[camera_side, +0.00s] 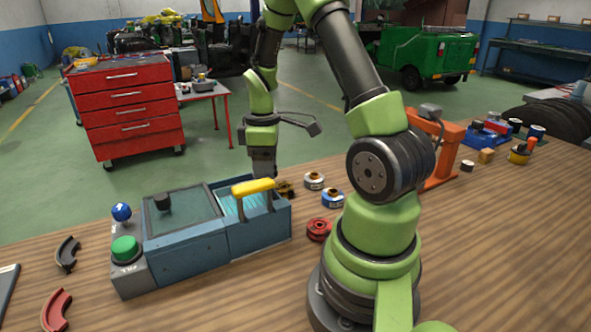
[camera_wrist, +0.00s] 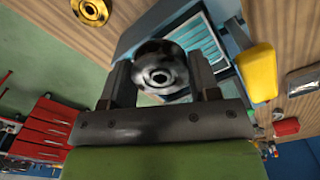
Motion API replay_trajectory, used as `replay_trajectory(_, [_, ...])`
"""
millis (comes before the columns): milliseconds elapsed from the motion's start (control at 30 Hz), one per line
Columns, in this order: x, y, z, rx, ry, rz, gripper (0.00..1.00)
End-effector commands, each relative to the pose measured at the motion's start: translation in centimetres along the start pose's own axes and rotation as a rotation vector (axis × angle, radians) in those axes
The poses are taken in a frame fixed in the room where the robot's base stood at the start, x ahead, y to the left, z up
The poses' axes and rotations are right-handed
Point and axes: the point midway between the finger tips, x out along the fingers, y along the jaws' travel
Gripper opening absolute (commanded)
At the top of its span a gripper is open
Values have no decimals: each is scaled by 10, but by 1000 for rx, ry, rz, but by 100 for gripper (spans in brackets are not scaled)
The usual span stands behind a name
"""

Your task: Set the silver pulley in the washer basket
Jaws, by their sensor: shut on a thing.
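The silver pulley (camera_wrist: 160,77) is held between the two fingers of my gripper (camera_wrist: 163,85) in the wrist view. In the side view my gripper (camera_side: 263,168) points down behind the blue washer (camera_side: 190,262); its fingertips and the pulley are hidden or too small to make out there. The washer's open right part, with a pale blue ribbed inside (camera_side: 232,205), has a yellow handle (camera_side: 253,187) over it. In the wrist view the ribbed inside (camera_wrist: 203,45) shows behind and right of the pulley, with the yellow handle (camera_wrist: 257,73) at right.
An orange press (camera_side: 440,150) is farther right.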

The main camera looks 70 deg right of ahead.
Motion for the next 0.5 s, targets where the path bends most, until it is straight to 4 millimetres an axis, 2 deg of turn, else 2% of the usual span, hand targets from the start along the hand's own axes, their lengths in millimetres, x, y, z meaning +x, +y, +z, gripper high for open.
replay_trajectory(33, [-4,-6,-15,-60,2,3,26])
replay_trajectory(100, [-8,-14,-29,-119,2,2,26])
replay_trajectory(200, [-12,-22,-41,-174,2,2,26])
replay_trajectory(367, [-10,-26,-47,-201,-1,-1,26])
replay_trajectory(500, [0,-26,-46,-200,-2,-2,26])
